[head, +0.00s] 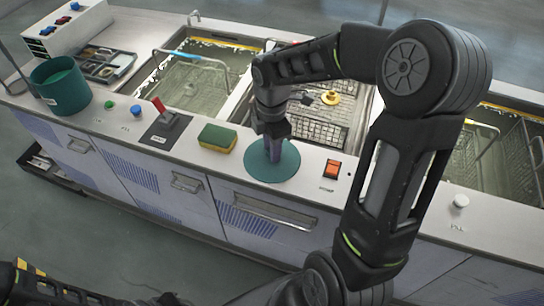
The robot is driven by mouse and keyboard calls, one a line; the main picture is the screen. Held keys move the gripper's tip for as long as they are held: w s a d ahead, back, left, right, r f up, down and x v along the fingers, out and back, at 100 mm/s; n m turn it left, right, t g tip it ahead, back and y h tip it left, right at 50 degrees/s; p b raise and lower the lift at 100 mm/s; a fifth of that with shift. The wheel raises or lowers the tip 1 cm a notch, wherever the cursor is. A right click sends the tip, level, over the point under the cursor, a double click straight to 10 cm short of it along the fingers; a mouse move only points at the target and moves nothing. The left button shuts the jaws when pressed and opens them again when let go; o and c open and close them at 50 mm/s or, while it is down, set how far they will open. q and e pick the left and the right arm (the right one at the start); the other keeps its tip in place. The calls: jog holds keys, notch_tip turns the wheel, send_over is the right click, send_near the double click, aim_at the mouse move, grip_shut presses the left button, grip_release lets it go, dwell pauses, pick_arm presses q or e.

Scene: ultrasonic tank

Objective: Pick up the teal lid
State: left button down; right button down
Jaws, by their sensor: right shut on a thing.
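The teal lid (260,168) is a flat round disc at the counter's front edge, in the middle of the head view. My right gripper (274,152) points down over its middle and is shut on it. The fingers hide the part of the lid that they hold. I cannot tell whether the lid rests on the counter or is slightly raised. My left gripper is not in view.
A yellow-green sponge (217,138) lies just left of the lid. An orange switch (332,168) is to its right. A red lever (160,106) and a teal pot (62,88) stand further left. Liquid-filled tanks with baskets (195,82) lie behind.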

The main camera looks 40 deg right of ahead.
jog(key=shift+r, duration=0.15)
notch_tip(320, 180, up, 10)
jog(key=shift+b, duration=0.35)
dwell(0.3)
dwell(0.5)
